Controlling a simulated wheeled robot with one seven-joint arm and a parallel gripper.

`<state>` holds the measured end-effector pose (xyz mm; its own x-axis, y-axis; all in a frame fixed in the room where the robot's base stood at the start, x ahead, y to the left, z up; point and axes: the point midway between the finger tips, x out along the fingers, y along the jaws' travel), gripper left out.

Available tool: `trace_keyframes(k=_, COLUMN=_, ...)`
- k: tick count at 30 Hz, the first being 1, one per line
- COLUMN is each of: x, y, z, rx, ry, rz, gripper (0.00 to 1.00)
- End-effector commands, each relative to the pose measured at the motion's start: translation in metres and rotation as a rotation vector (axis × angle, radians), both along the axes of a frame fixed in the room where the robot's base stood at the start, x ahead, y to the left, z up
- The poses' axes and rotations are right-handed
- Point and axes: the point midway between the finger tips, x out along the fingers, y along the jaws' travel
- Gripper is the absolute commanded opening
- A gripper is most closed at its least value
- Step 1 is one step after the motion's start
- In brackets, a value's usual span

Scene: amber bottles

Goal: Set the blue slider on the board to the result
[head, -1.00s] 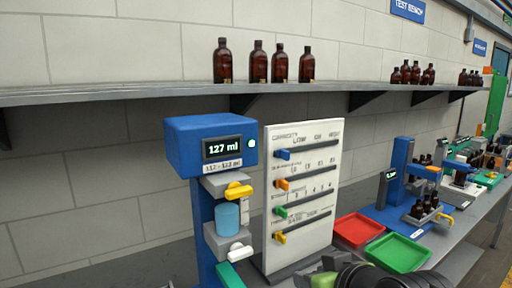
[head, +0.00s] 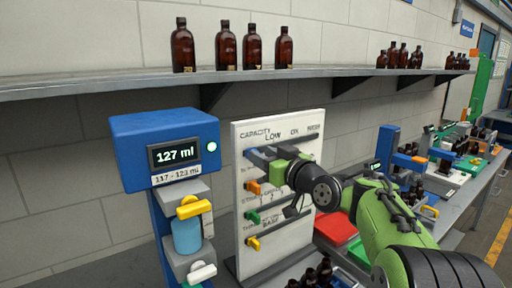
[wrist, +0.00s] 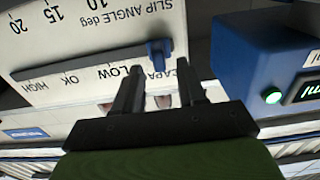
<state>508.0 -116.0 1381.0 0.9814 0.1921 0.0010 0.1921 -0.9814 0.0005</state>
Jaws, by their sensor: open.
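The white board (head: 240,200) stands upright with several slider rows. Its top row reads CAPACITY, LOW, OK, HIGH. The blue slider (head: 256,156) is at the left end of that row, near LOW, partly hidden by my gripper in the head view. In the wrist view, which is upside down, the blue slider (wrist: 158,50) shows just beyond and between the fingertips. My gripper (wrist: 159,72) is open and close to the board; I cannot tell whether it touches the slider. The blue tester's display (head: 175,154) reads 127 ml; the label below appears to read 117 - 123 ml.
Orange (head: 254,187), green (head: 253,217) and yellow (head: 253,243) sliders sit in the lower rows. The tester (head: 165,122) stands left of the board. Amber bottles (head: 226,47) line the shelf (head: 120,82) above. A red tray (head: 335,229) lies right of the board.

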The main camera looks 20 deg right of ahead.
Motion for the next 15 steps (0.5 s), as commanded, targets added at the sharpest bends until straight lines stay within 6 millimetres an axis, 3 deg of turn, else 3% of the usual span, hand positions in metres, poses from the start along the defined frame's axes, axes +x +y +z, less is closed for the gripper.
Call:
trace_keyframes(k=6, x=0.032, y=0.006, z=0.001, rx=0.001, ry=0.001, rz=0.001, gripper=0.40)
trace_keyframes(k=15, x=0.035, y=0.007, z=0.000, rx=0.000, ry=0.001, rz=0.000, gripper=0.39)
